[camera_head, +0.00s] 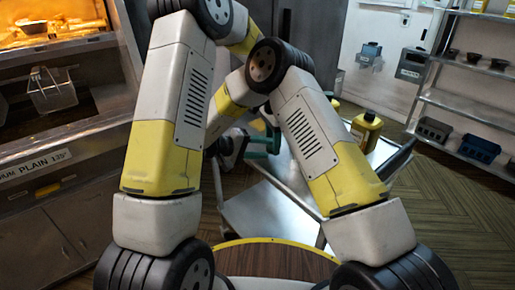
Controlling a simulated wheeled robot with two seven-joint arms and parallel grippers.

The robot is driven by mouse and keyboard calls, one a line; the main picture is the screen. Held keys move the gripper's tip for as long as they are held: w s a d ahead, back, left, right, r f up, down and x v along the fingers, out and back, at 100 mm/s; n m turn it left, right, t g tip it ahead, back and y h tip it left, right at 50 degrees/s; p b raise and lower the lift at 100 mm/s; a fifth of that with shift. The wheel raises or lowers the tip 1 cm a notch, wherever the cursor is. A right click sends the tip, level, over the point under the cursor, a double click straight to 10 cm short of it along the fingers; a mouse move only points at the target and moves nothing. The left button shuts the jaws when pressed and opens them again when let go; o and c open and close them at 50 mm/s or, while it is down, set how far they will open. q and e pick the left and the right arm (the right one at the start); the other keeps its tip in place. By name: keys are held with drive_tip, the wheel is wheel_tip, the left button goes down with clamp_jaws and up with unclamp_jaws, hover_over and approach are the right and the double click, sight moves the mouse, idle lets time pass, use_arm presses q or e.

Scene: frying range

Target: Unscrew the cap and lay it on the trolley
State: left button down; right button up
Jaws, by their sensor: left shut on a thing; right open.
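A yellow bottle (366,134) with a dark cap (370,115) stands upright on the metal trolley (268,214), right of my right arm. Part of another yellow object (334,103) shows behind that arm; the arm hides the rest. My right gripper (262,146), with dark green fingers, is above the trolley's left part, apart from the standing bottle. It appears open. A small yellow patch beside its fingers is too hidden to name. My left forearm passes behind my right elbow, and the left gripper is hidden there.
A frying range with a lit hood (45,25) and a hanging basket (53,90) stands at the left. Shelves (470,107) with dark bins and small bowls are at the right. Free floor (450,215) lies right of the trolley.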

drive_tip(key=c, duration=0.9)
use_arm(q)
drive_tip(key=shift+f, duration=0.1)
use_arm(e)
drive_tip(key=shift+r, duration=0.1)
clamp_jaws()
use_arm(q)
drive_tip(key=c, duration=0.8)
unclamp_jaws()
drive_tip(key=shift+o, duration=0.2)
